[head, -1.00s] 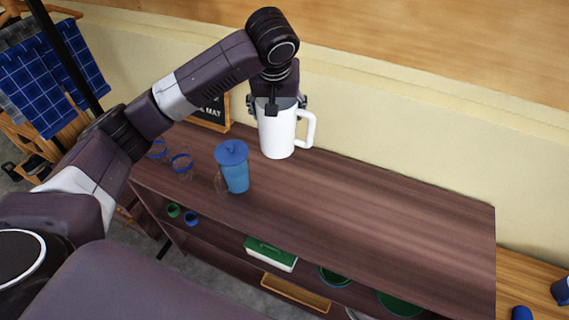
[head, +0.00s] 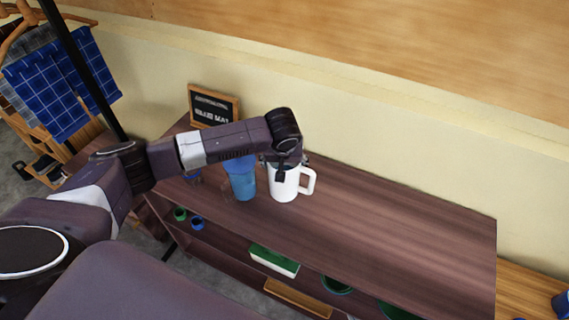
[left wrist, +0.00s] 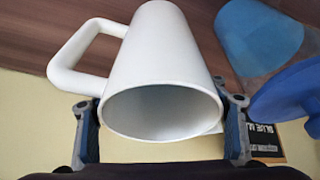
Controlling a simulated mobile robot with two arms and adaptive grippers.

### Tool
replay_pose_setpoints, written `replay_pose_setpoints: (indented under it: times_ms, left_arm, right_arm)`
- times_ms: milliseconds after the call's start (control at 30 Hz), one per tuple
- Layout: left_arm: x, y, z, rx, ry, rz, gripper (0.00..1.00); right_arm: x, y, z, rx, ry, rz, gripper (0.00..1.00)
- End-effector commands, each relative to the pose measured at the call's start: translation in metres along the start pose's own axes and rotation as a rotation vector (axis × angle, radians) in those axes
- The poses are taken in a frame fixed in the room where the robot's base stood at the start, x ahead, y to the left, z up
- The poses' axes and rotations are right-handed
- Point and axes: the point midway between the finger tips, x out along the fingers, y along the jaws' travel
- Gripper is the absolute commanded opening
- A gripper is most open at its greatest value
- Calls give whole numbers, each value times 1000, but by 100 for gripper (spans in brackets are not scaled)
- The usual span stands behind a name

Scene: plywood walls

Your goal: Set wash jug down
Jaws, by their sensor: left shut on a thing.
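The wash jug is a white jug (head: 284,186) with a side handle, upright at the shelf top next to a blue tumbler. My left gripper (head: 287,163) comes from above and is shut on it near its rim. In the left wrist view the white jug (left wrist: 160,50) sits between the two fingers of the left gripper (left wrist: 162,128), its open mouth towards the camera and its handle at left. I cannot tell whether its base touches the wood. My right gripper is not in view.
The blue tumbler (head: 242,182) stands close at the jug's left; its blue lid (left wrist: 290,92) shows in the left wrist view. A small letter board (head: 213,107) stands at the back left. The dark wooden shelf top (head: 400,225) is clear to the right. Lower shelves hold a green-lidded box (head: 274,260).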

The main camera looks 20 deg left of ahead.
Motion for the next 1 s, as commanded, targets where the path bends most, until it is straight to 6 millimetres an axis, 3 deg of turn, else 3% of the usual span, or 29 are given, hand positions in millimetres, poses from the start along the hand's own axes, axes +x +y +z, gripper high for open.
replay_pose_setpoints:
  times_ms: [367, 400, 433, 767, 1000]
  left_arm:
    - [2, 1, 0, -1, 2, 4, 24]
    - [3, 0, 1, 0, 0, 2, 71]
    - [3, 0, 1, 0, 0, 2, 74]
    - [1, 0, 0, 0, 1, 1, 75]
    - [-27, 1, 0, 1, 2, 4, 75]
  right_arm:
    - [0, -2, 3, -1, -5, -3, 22]
    - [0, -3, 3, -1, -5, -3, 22]
    - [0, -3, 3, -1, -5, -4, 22]
    - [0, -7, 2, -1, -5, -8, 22]
    - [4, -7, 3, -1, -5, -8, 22]
